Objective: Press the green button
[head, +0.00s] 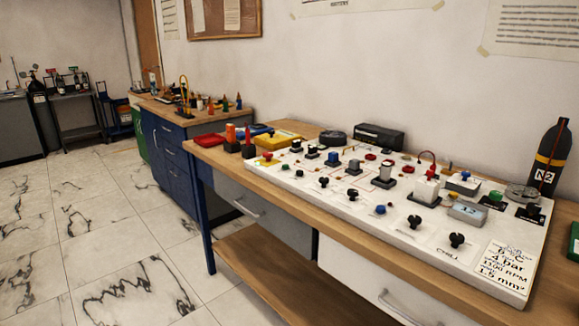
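A small green button-like part (494,198) sits near the right end of the white gauge panel (490,285). It is small in the head view, and I cannot tell its exact shape. A pale device with a small display (468,211) is in front of it to the left, and a round grey metal part (522,192) is behind it to the right. Neither of my grippers shows in the head view.
The panel lies on a wooden workbench (350,240) and carries several black knobs (457,240). A black N2 bottle (550,158) stands behind its right end. A red-tipped hooked part (427,170) rises from the panel. Open tiled floor (90,240) is at left.

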